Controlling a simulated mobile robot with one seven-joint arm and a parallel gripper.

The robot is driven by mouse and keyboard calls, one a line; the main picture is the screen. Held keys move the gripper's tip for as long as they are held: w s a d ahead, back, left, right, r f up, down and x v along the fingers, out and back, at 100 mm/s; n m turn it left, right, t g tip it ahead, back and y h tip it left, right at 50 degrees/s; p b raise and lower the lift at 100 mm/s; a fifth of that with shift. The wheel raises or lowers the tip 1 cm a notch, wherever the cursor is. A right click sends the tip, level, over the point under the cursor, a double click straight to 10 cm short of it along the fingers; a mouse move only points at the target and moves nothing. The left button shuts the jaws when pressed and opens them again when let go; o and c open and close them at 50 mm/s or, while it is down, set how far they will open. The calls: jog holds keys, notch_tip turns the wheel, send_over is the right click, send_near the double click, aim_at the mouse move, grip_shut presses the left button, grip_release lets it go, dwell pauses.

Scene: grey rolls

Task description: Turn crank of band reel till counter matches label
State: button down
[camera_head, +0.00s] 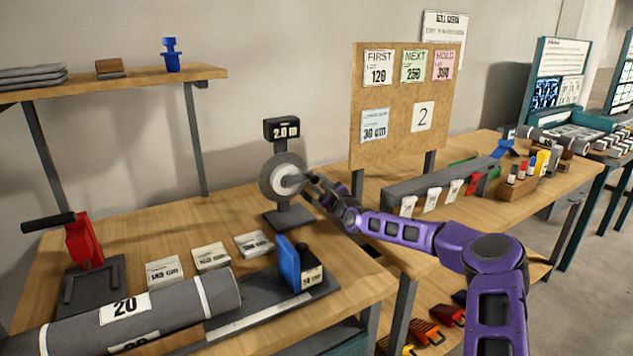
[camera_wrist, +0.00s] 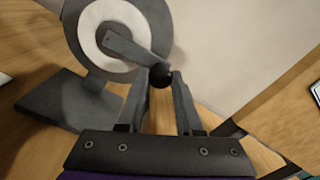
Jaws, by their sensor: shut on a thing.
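The band reel (camera_head: 284,176) stands upright on a dark stand at the back right of the wooden table. Its counter (camera_head: 282,129), a black box above the reel, shows what looks like "2.0 m". My gripper (camera_head: 306,182) is at the reel's right side. In the wrist view the reel (camera_wrist: 92,32) has a grey outer disc, a white ring and a grey crank arm (camera_wrist: 132,48). The fingers of my gripper (camera_wrist: 160,76) are shut on the dark round crank knob (camera_wrist: 160,73), at the lower right of the hub. Which label is meant cannot be told.
Label cards (camera_head: 212,256) lie in a row at the table's middle. A grey roll marked 20 (camera_head: 140,308) and a blue-black block (camera_head: 298,264) are in front. A notice board (camera_head: 385,142) rises behind my arm.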

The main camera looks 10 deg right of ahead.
jog(key=shift+d+f+m, duration=0.1)
jog(key=shift+f+m, duration=0.1)
jog(key=shift+m, duration=0.2)
jog(key=c, duration=0.6)
grip_release()
jog(key=shift+s, duration=0.1)
jog(key=p+v, duration=0.1)
jog(key=v, duration=1.6)
jog(key=shift+s+f, duration=0.1)
